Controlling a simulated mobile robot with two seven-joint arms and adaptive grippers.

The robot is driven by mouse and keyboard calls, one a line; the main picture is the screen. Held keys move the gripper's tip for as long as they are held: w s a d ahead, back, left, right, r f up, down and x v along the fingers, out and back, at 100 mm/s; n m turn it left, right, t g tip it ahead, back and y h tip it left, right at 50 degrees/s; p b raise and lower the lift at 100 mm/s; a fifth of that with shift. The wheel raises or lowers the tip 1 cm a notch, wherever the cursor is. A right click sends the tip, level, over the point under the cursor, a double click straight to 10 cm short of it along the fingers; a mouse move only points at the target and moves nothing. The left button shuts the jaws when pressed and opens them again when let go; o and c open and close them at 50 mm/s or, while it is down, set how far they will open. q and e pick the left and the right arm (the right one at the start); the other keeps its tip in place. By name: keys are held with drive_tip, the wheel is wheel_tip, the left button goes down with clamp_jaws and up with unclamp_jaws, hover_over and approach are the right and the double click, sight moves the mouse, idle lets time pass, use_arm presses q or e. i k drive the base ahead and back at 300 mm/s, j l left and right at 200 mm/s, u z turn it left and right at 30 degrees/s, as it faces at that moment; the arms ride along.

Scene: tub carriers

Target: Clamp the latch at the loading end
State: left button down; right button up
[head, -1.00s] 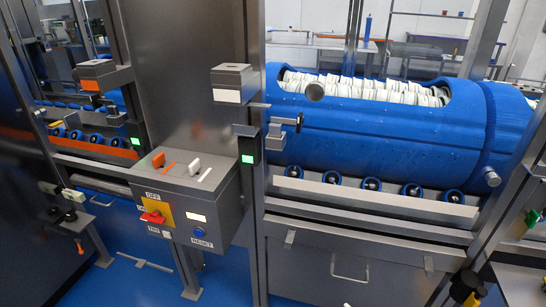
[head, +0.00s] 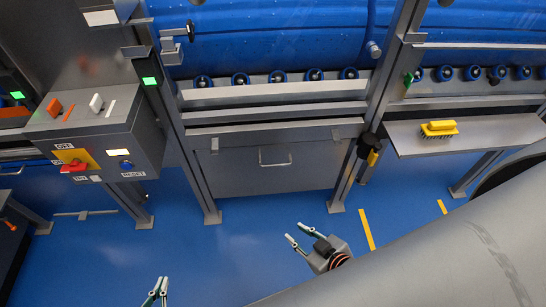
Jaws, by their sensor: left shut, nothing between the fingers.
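A grey metal latch-like bracket (head: 178,38) with a dark end sits on the left post in front of the blue drum (head: 290,35). I cannot tell whether it is clamped. A second grey fitting (head: 413,38) is on the right post near the drum's right end. I cannot tell which is at the loading end. My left gripper (head: 155,288) is low at the bottom edge, shut and empty, far from both fittings. My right gripper (head: 294,233) is above the blue floor, with its fingers apart and nothing between them, also far from both.
A control box (head: 100,135) with knobs and a RESET button stands at left. A grey drawer front (head: 270,172) is below the rollers. A yellow brush (head: 438,128) lies on a shelf (head: 480,134) at right. A black and yellow item (head: 370,152) hangs on the right post. Floor in front is open.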

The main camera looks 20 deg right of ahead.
sight(336, 138)
drive_tip(key=z, duration=1.25)
drive_tip(key=i+j, duration=0.1)
drive_tip(key=j, duration=0.75)
